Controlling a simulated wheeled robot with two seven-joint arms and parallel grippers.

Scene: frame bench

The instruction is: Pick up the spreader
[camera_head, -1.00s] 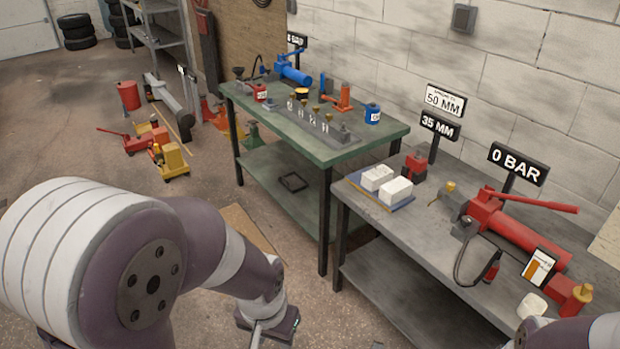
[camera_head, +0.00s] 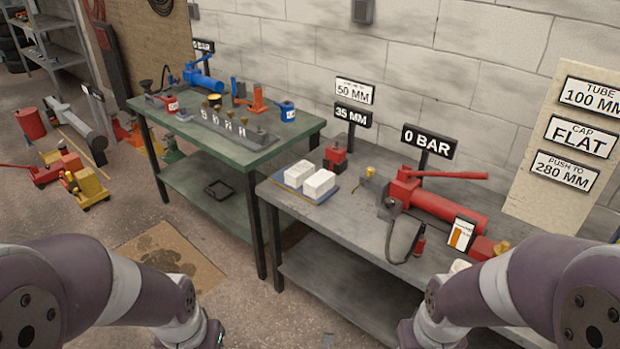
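A red hydraulic hand pump (camera_head: 440,204) with a long red handle lies on the grey bench (camera_head: 340,222). A dark hose loops from its front end to a small red and black piece (camera_head: 420,241). A small red block-shaped tool (camera_head: 336,157) stands at the back of this bench near the 35 MM sign. I cannot tell for sure which piece is the spreader. My left and right arms come in at the lower corners, in front of the benches. Both grippers are cut off by the bottom edge, so their fingers do not show.
White blocks (camera_head: 318,185) sit on a blue mat left of the pump. The green bench (camera_head: 290,143) at left holds a blue pump (camera_head: 204,79) and several fittings. A 0 BAR sign (camera_head: 427,141) stands behind the red pump. A brown floor mat (camera_head: 158,250) lies left.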

